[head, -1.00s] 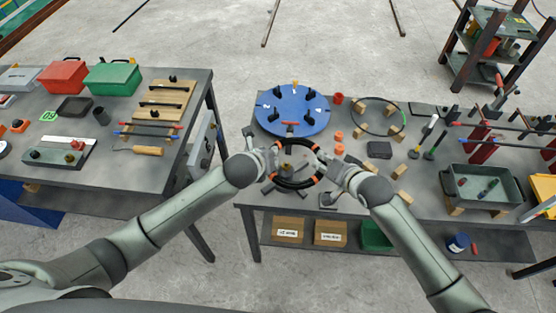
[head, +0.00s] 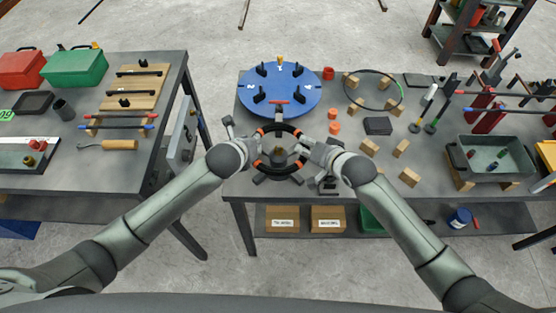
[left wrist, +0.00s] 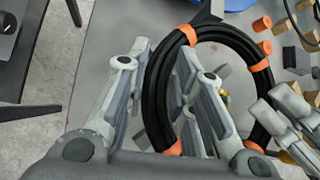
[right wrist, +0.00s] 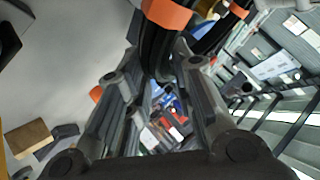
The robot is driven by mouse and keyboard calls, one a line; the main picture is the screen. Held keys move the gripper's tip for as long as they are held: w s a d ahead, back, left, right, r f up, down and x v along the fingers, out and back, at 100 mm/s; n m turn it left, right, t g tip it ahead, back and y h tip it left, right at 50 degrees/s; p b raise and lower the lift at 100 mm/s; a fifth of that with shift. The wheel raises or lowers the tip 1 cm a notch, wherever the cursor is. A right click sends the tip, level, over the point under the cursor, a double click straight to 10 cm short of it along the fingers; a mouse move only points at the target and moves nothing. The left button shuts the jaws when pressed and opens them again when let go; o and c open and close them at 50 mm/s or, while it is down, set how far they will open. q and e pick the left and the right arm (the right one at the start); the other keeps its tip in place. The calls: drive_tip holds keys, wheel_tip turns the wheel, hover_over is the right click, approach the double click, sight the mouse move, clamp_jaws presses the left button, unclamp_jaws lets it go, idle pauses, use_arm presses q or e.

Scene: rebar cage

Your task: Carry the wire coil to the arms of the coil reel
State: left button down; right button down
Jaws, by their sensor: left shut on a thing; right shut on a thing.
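The wire coil (head: 280,127) is a black ring with orange bands, held between my two grippers above the near left part of the table. My left gripper (head: 253,148) is shut on its left side, and the coil (left wrist: 156,95) passes between the fingers in the left wrist view. My right gripper (head: 309,150) is shut on its right side; the coil (right wrist: 152,48) also shows between those fingers. The coil reel (head: 229,123) is grey with spread arms, below the coil. Its hub shows through the ring, and the coil partly hides it. I cannot tell the height gap.
A blue numbered disc (head: 280,103) with black posts stands just behind the reel. Orange cylinders (head: 334,128), wooden blocks (head: 370,147) and a dark box (head: 377,125) lie to the right. A grey tray (head: 463,160) is further right. A gap separates the left table (head: 75,180).

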use_arm(q)
drive_tip(key=shift+w+a+r, duration=0.15)
drive_tip(key=shift+w+r, duration=0.05)
drive_tip(key=shift+r, duration=0.15)
use_arm(e)
drive_tip(key=shift+s, duration=0.3)
use_arm(q)
drive_tip(key=shift+w+f, duration=0.1)
drive_tip(key=shift+f, duration=0.15)
use_arm(e)
drive_tip(key=shift+w+a+f, duration=0.1)
drive_tip(key=shift+w+f, duration=0.05)
drive_tip(key=shift+f, duration=0.15)
